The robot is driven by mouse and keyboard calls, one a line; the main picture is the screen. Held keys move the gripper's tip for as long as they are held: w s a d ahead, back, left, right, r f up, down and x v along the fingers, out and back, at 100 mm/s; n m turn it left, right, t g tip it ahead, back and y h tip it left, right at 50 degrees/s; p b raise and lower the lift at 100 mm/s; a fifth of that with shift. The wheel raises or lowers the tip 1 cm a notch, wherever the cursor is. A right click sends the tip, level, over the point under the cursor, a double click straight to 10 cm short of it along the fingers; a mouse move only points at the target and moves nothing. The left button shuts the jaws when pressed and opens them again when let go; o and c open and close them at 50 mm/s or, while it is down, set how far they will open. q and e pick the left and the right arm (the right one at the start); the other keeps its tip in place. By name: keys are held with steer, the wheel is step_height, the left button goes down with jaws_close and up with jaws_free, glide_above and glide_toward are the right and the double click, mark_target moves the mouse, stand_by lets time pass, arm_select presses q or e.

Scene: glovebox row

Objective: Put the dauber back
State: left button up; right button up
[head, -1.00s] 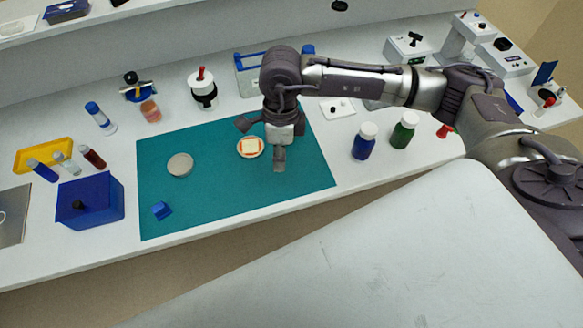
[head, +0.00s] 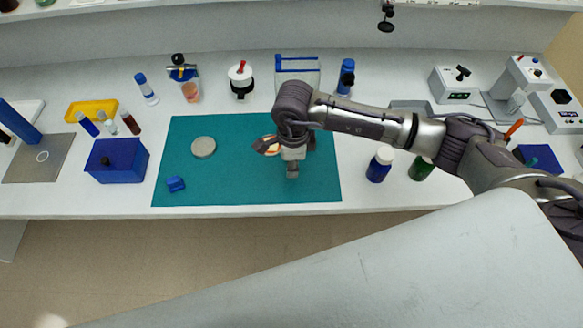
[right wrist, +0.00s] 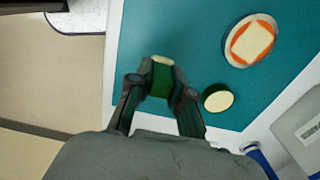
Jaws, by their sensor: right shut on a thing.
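My right gripper (head: 292,168) is over the right part of the teal mat (head: 235,185). In the right wrist view its fingers (right wrist: 160,97) are shut on a short green cylinder with a pale top (right wrist: 159,80), which may be the dauber. A second round piece with a pale face and green edge (right wrist: 218,98) is beside the gripper over the mat. A pale dish holding an orange and cream piece (right wrist: 250,42) lies on the mat, apart from the fingers. In the head view the gripper partly covers this dish and hides the held piece. My left gripper is out of view.
A grey disc (head: 204,147) and a small blue piece (head: 176,184) lie on the mat's left side. A blue box (head: 117,160) stands left of it. Blue (head: 378,168) and green (head: 420,169) bottles stand right. The mat's front middle is clear.

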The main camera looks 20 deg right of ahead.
steer(key=shift+w+a+f, duration=0.1)
steer(key=shift+w+f, duration=0.05)
steer(key=shift+w, duration=0.05)
steer(key=shift+f+p, duration=0.3)
steer(key=shift+f, duration=0.05)
step_height(320, 180, down, 2)
steer(key=shift+f+p, duration=0.25)
steer(key=shift+p, duration=0.25)
steer(key=shift+f, duration=0.3)
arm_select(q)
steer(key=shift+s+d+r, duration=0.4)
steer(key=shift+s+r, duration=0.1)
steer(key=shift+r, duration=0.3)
arm_select(e)
steer(key=shift+f, duration=0.1)
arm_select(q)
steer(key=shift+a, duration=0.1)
arm_select(e)
steer(key=shift+f, duration=0.15)
steer(key=o, duration=0.8)
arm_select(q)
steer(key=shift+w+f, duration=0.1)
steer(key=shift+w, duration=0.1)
